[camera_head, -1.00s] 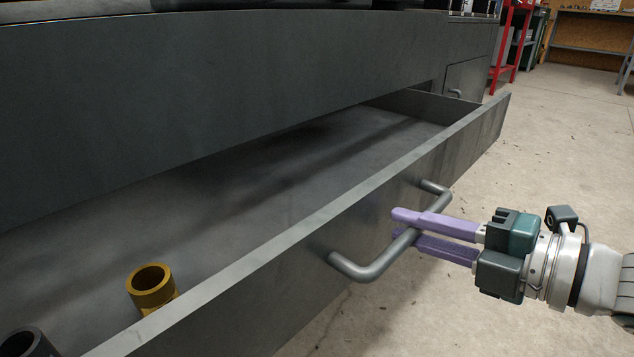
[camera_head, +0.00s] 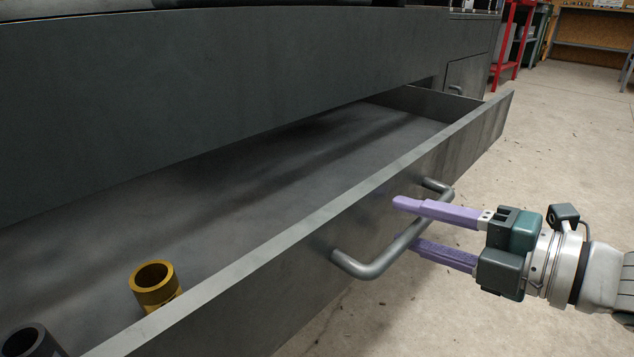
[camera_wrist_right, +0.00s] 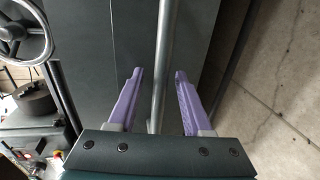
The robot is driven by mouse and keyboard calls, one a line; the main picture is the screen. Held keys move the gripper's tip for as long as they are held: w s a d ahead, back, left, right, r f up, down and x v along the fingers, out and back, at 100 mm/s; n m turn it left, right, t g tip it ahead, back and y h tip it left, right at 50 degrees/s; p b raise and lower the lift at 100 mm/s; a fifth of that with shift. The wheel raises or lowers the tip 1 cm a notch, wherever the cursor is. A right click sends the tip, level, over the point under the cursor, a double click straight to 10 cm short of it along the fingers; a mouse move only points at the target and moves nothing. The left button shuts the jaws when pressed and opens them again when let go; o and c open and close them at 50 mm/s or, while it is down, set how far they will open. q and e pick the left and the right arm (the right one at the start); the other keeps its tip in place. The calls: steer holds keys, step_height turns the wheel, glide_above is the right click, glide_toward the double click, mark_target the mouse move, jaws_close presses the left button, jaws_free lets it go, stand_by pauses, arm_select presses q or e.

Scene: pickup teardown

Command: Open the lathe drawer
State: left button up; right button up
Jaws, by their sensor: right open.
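The lathe drawer (camera_head: 330,222) stands pulled out from the dark grey lathe cabinet (camera_head: 230,85), with its inside showing. Its bar handle (camera_head: 395,248) is on the drawer front. My right gripper (camera_head: 405,222) is open, with one purple finger above the handle bar and one below it. In the right wrist view the handle bar (camera_wrist_right: 162,75) runs between the two spread fingers (camera_wrist_right: 155,78), with a gap on either side. My left gripper is not in view.
A brass-coloured ring-shaped part (camera_head: 155,287) and a dark cylindrical part (camera_head: 30,341) are in the drawer's near end. A smaller closed door (camera_head: 466,75) is further along the cabinet. A red frame (camera_head: 510,40) stands beyond. The concrete floor (camera_head: 555,150) at right is clear.

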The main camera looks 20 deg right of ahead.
steer(key=shift+s+d+r, duration=0.1)
steer(key=shift+s+r, duration=0.05)
steer(key=shift+s, duration=0.05)
steer(key=p+v, duration=0.5)
steer(key=v, duration=0.4)
steer(key=shift+s, duration=0.25)
steer(key=a+r+m+g+h+p, duration=0.25)
steer(key=r+m+p, duration=0.35)
steer(key=r+p, duration=0.8)
steer(key=a+r+m+g+h+p, duration=0.1)
steer(key=a+r+m+h+p, duration=0.3)
steer(key=r+p, duration=0.95)
steer(key=s+a+r+m+g+p, duration=0.1)
steer(key=s+r+m+g+p, duration=0.15)
steer(key=r+p, duration=0.75)
steer(key=s+a+r+m+g+p, duration=0.2)
steer(key=s+r+m+p, duration=0.2)
steer(key=r+p, duration=0.65)
steer(key=s+a+r+m+g+p, duration=0.1)
steer(key=s+r+m+g+p, duration=0.2)
steer(key=r+p, duration=0.7)
step_height(320, 180, up, 36)
steer(key=m+p, duration=0.1)
steer(key=p, duration=3.5)
steer(key=shift+s+y+p, duration=0.2)
steer(key=shift+y+p, duration=0.15)
